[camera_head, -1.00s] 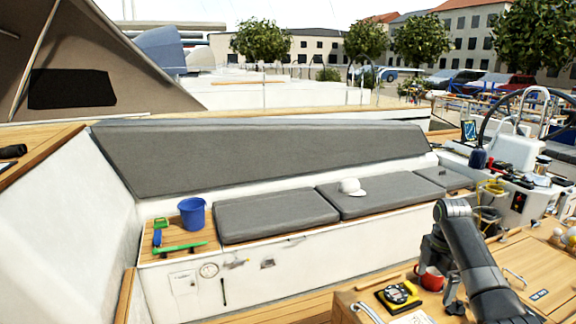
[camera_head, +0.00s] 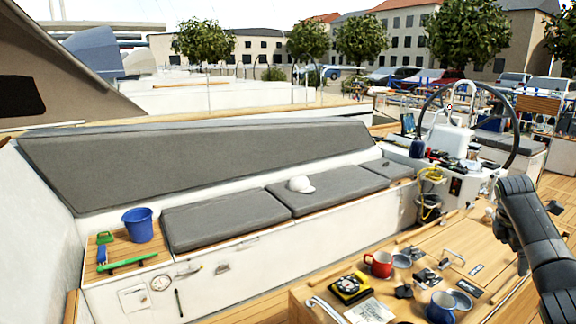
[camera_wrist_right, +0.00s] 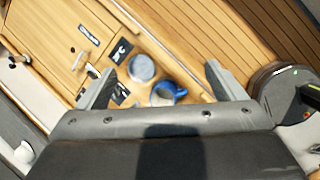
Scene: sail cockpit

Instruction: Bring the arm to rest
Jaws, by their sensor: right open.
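My right arm comes in from the right in the head view, with its wrist raised and bent over the right side of the wooden cockpit table (camera_head: 415,262). My right gripper (camera_wrist_right: 161,88) shows in the right wrist view with its two fingers wide apart and nothing between them. Below and beyond the fingers are a blue mug (camera_wrist_right: 166,94) and a round grey dish (camera_wrist_right: 141,67) on the table. They stand clear of the fingers. In the head view the fingertips are hard to make out. My left gripper is in neither view.
The steering wheel (camera_head: 466,126) stands behind. A bench holds a white cap (camera_head: 300,184) and blue bucket (camera_head: 139,224).

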